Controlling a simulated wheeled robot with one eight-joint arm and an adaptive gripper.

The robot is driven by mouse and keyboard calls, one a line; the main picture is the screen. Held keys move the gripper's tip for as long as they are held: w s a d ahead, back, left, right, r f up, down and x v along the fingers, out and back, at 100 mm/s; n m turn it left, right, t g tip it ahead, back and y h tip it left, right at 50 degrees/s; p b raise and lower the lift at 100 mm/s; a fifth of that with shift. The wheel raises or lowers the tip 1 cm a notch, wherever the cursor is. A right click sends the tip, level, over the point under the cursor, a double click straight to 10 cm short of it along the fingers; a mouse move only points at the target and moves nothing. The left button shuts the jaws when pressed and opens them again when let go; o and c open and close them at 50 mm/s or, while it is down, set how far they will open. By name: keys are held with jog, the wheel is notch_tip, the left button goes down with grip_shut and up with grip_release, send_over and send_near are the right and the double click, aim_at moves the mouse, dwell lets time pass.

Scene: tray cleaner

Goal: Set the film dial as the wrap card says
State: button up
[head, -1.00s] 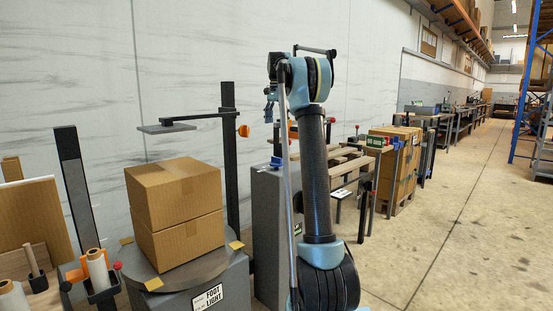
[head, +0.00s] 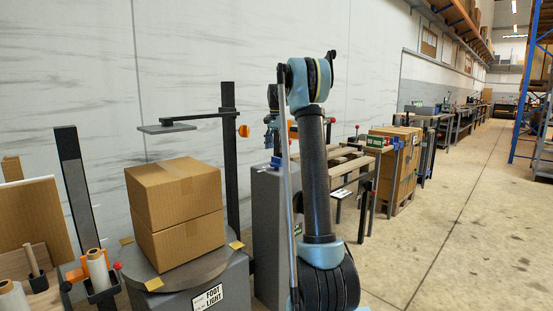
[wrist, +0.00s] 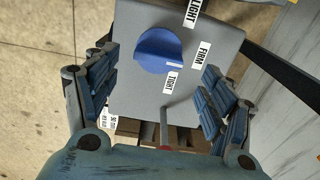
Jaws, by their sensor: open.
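The film dial is a round blue knob (wrist: 156,48) with a white mark, on a grey panel (wrist: 130,95). Labels LIGHT (wrist: 194,12), FIRM (wrist: 203,54) and TIGHT (wrist: 170,82) stand around it. The white mark points to the lower right, between FIRM and TIGHT. My gripper (wrist: 160,98) is open, its fingers apart on either side of the panel and not touching the knob. In the head view my gripper (head: 271,140) hangs above the blue knob (head: 276,162) on the grey cabinet (head: 268,230). A white card (head: 207,298) reads FOOT LIGHT.
Two stacked cartons (head: 175,210) stand on a round turntable (head: 195,267) left of the cabinet. A dark post (head: 230,150) holds a flat plate (head: 167,128) above them. Pallets (head: 345,165) stand behind my arm. The floor at right is clear.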

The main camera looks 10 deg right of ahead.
aim_at(276, 162)
jog(key=shift+f, duration=2.3)
jog(key=c, duration=1.1)
